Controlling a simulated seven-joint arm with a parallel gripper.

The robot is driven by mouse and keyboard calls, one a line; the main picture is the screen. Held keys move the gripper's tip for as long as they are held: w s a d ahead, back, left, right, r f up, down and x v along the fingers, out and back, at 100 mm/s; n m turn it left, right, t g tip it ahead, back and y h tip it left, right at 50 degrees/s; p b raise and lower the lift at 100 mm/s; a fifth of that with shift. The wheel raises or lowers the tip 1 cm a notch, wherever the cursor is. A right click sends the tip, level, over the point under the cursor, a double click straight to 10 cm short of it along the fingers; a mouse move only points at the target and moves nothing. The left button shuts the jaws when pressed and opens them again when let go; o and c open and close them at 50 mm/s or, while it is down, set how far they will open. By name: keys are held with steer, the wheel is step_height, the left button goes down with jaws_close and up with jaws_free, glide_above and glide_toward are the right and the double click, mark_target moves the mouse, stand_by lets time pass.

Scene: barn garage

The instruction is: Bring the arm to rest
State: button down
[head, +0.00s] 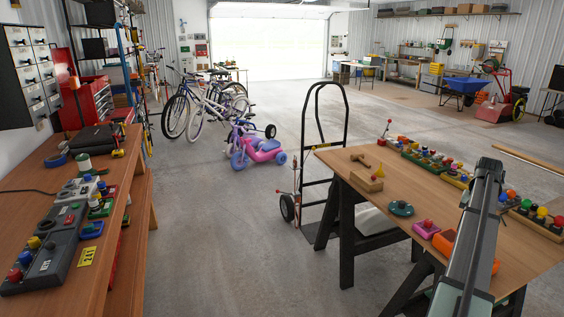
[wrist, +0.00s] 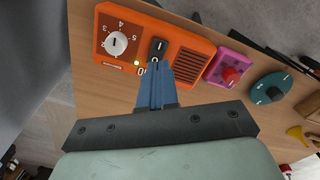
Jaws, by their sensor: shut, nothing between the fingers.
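My gripper (wrist: 154,66) shows in the wrist view with its blue fingers together and nothing between them. Its tips are over the orange box (wrist: 185,34), close to the lower end of a black switch (wrist: 158,48); I cannot tell if they touch. The box has a white dial (wrist: 117,43), a small yellow light (wrist: 137,63) and a slotted grille. In the head view my arm reaches over the right-hand table (head: 385,163) and hides the gripper and part of the orange box (head: 446,241).
The pink box (head: 426,229) with a red knob and the teal disc (head: 400,208) lie beside the orange box. Several coloured control blocks line the table's far edge. A hand truck (head: 328,140) stands behind the table. Open floor separates it from the left bench (head: 120,180).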

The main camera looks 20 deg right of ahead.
steer(key=w+a+f+n, duration=0.1)
steer(key=w+a+f, duration=0.2)
steer(key=a+f, duration=0.35)
steer(key=w+a+f+n+g+y, duration=0.1)
steer(key=w+a+f, duration=0.2)
steer(key=a+f, duration=0.4)
steer(key=w+a+f+n, duration=0.1)
steer(key=w+a+f, duration=0.2)
steer(key=a+f, duration=0.35)
steer(key=s+a+f+n+g, duration=0.2)
steer(key=a+f+n, duration=0.1)
steer(key=a+f, duration=1.5)
steer(key=s+a+f+n+g, duration=0.1)
steer(key=s+a+f, duration=0.45)
steer(key=a, duration=0.45)
steer(key=s+a+f+n+g, duration=0.15)
steer(key=s+a+f, duration=0.4)
steer(key=a, duration=0.55)
steer(key=s+a+f+n, duration=0.1)
steer(key=s+a+f, duration=0.1)
steer(key=s+a, duration=0.3)
steer(key=s+a+f+n+g+h, duration=0.1)
steer(key=s+a, duration=0.4)
steer(key=s, duration=0.9)
steer(key=shift+f+n, duration=0.55)
steer(key=shift+n, duration=0.2)
steer(key=c, duration=1.8)
jaws_free()
steer(key=shift+a, duration=0.1)
